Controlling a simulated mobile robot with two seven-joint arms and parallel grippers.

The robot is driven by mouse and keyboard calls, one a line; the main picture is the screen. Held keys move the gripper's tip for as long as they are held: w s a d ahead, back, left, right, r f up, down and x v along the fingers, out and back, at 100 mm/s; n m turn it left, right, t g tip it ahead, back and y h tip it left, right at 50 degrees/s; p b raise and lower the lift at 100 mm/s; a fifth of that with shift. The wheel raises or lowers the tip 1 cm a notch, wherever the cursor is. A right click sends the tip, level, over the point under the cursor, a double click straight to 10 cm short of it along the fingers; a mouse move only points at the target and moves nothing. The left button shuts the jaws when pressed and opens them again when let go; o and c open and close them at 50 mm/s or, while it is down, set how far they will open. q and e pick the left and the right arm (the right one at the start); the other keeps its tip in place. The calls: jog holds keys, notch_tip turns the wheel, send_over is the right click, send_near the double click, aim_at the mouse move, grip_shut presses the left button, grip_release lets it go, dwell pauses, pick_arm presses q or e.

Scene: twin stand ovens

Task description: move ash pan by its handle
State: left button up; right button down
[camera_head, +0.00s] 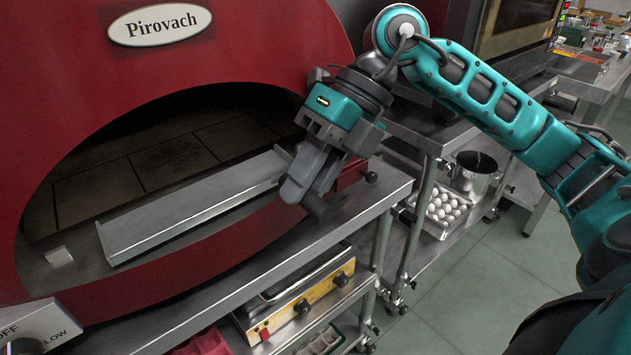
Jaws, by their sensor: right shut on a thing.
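The ash pan (190,212) is a long, shallow grey metal tray. It lies slantwise across the mouth of the red oven (245,50), with its right end at my right gripper (301,194). My right gripper reaches down from the upper right, with its jaws shut at that end of the pan. The jaws hide most of the grip and the handle; a short dark cylindrical piece shows just below them. My left gripper is out of view.
A steel shelf edge (275,262) runs below the oven mouth. A small metal block (59,256) sits left of the pan. A control box (40,327) stands at lower left. A pot (472,174) and a tray of eggs (446,207) are on a lower shelf to the right.

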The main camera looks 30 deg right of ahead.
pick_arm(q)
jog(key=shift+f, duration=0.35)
pick_arm(e)
jog(key=shift+f+g, duration=0.3)
jog(key=shift+f, duration=0.65)
jog(key=c, duration=0.9)
grip_release()
jog(key=shift+o, duration=0.2)
pick_arm(q)
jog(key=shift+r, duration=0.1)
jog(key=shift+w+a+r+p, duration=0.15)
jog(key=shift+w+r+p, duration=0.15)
jog(key=shift+p, duration=0.45)
pick_arm(e)
jog(key=v, duration=1.4)
jog(key=shift+s+a+r, duration=0.35)
jog(key=shift+r, duration=0.05)
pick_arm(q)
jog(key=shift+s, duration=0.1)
